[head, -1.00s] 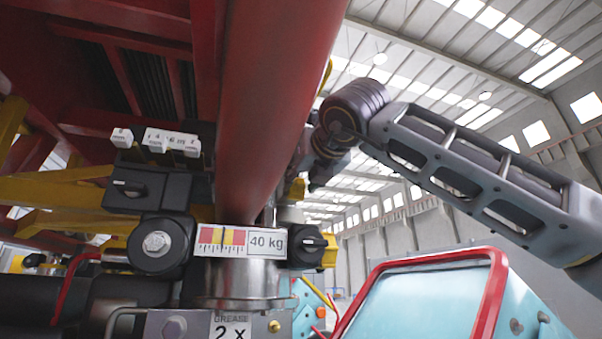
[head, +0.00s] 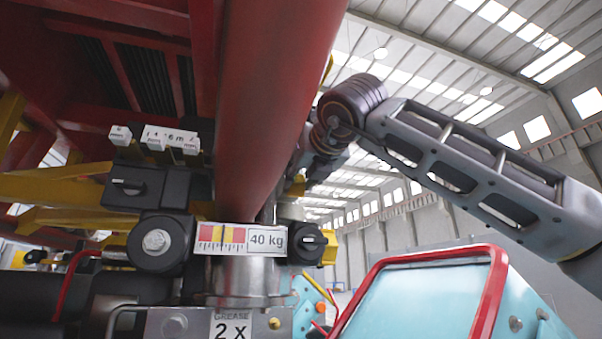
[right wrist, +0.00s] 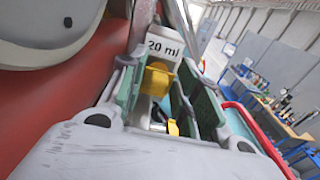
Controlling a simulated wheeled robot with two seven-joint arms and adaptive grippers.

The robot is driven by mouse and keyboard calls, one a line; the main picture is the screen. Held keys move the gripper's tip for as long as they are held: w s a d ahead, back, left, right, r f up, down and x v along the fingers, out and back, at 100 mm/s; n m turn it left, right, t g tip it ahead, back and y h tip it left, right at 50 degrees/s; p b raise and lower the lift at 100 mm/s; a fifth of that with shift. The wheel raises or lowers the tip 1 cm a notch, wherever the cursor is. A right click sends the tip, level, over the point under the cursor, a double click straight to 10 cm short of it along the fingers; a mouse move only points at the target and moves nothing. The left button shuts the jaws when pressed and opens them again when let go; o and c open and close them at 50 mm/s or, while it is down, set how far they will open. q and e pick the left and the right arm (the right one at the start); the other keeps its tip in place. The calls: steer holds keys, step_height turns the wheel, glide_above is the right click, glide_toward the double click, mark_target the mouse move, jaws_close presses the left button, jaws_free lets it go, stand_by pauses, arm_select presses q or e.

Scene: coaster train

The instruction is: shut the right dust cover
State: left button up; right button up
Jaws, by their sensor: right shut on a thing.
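A yellow cap (right wrist: 157,77), which looks to be the right dust cover, shows in the right wrist view just below a white "20 ml" label (right wrist: 164,45). My right gripper (right wrist: 160,92) has its green-edged fingers on either side of this yellow cap and is shut on it. Another small yellow part (right wrist: 173,127) shows nearer, between the fingers. In the head view my right gripper (head: 303,165) reaches in behind the thick red column and is partly hidden by it. I cannot tell there how far the cover is closed. My left gripper is not in view.
The red column (head: 270,110) stands close in front. Below it are a "40 kg" label (head: 268,240), black knobs (head: 158,243) and a "2 X" grease plate (head: 231,325). A red-rimmed light-blue panel (head: 425,295) stands at lower right. Open hall lies beyond.

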steer(key=shift+w+r+g+p, duration=0.1)
steer(key=shift+r+g+p, duration=0.3)
steer(key=shift+p, duration=0.45)
steer(key=shift+f, duration=0.1)
steer(key=o, duration=0.7)
steer(key=v, duration=1.2)
